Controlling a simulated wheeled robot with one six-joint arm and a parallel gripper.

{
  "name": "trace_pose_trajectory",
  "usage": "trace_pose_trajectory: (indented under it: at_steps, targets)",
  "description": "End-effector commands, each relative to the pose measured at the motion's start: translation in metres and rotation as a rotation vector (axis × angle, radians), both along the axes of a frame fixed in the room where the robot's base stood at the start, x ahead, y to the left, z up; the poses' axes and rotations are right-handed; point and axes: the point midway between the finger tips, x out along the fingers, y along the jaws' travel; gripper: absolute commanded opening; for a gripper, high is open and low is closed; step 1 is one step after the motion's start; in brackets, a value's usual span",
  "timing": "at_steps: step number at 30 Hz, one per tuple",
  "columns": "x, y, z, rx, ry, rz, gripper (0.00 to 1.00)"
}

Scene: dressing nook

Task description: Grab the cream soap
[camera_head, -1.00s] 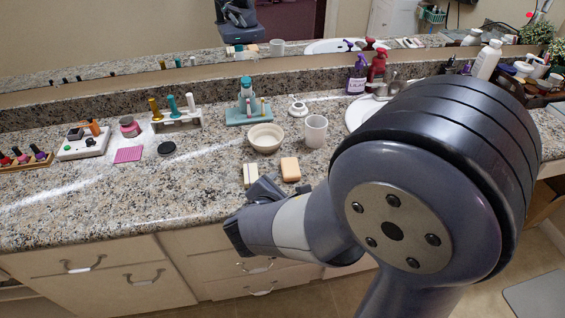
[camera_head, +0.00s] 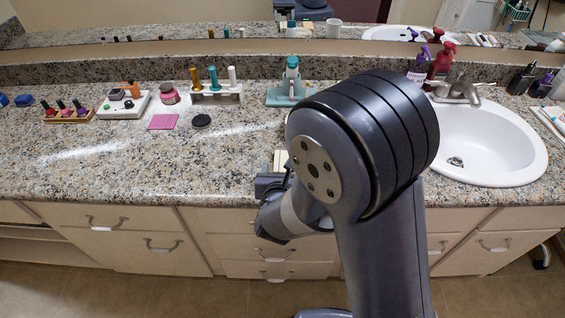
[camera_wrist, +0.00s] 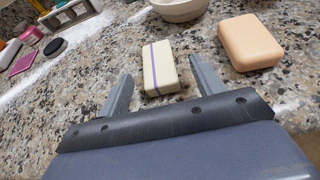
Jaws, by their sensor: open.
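The cream soap (camera_wrist: 162,68) is a pale block with a purple stripe. It lies on the granite counter in the wrist view, just beyond and between the two fingers of my gripper (camera_wrist: 160,95). The fingers are apart and the gap between them is empty, with the near end of the soap close to it. In the head view my gripper (camera_head: 268,184) is at the counter's front edge.
An orange-tan soap (camera_wrist: 250,42) lies close to the right of the cream one. A bowl (camera_wrist: 180,8) stands behind them. A black round item (camera_head: 201,121) and a pink pad (camera_head: 163,121) lie to the left. The sink (camera_head: 487,145) is at right; the front-left counter is clear.

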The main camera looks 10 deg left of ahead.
Motion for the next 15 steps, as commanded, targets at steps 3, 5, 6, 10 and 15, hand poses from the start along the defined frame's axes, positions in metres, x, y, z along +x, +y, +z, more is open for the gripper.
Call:
trace_pose_trajectory:
  at_steps: [3, 5, 6, 10, 15]
  targets:
    - [0.015, 0.004, -0.005, 0.000, 0.002, -0.004, 0.64]
    - [0.024, 0.007, -0.007, 0.000, 0.002, -0.004, 0.64]
    - [0.030, 0.008, -0.009, 0.000, 0.002, -0.004, 0.64]
    - [0.042, 0.010, -0.015, 0.001, 0.001, -0.003, 0.64]
    - [0.045, 0.011, -0.016, 0.001, 0.001, -0.002, 0.64]
